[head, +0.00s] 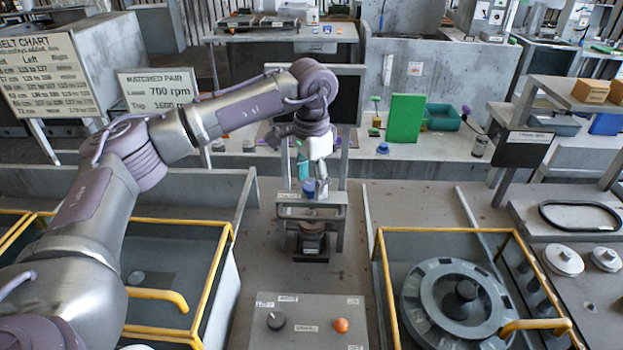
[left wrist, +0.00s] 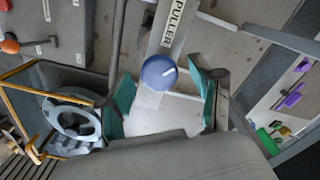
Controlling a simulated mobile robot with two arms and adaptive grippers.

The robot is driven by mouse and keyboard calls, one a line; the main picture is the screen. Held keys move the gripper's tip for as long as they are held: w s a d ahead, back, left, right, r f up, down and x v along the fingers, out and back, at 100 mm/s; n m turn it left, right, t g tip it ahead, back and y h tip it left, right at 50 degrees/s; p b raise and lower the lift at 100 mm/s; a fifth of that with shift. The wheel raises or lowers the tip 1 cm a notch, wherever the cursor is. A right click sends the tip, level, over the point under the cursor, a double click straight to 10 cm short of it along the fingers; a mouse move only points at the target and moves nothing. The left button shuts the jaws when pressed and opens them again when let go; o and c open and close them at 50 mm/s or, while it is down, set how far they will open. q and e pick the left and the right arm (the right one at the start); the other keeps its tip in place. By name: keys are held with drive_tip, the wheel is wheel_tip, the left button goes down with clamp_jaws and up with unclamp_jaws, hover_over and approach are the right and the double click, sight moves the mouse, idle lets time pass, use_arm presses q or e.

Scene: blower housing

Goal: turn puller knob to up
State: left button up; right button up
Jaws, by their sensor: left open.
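The puller knob is a round blue knob (head: 309,188) with a white line mark, on the small puller stand (head: 335,212) in the middle of the head view. In the left wrist view the knob (left wrist: 159,72) sits beside a plate reading PULLER (left wrist: 177,24), its white mark slanting toward the picture's right. My left gripper (head: 311,178) points down over the knob. Its teal fingers (left wrist: 164,95) are apart on either side of the knob, with gaps visible, so it is open and holds nothing. My right gripper is in neither view.
A yellow-railed bin (head: 378,262) is at right. A green block (head: 404,119) and a blue knob (head: 383,148) are on the bench behind.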

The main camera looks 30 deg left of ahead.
use_arm(q)
drive_tip(key=c, duration=1.1)
drive_tip(key=shift+c, duration=0.2)
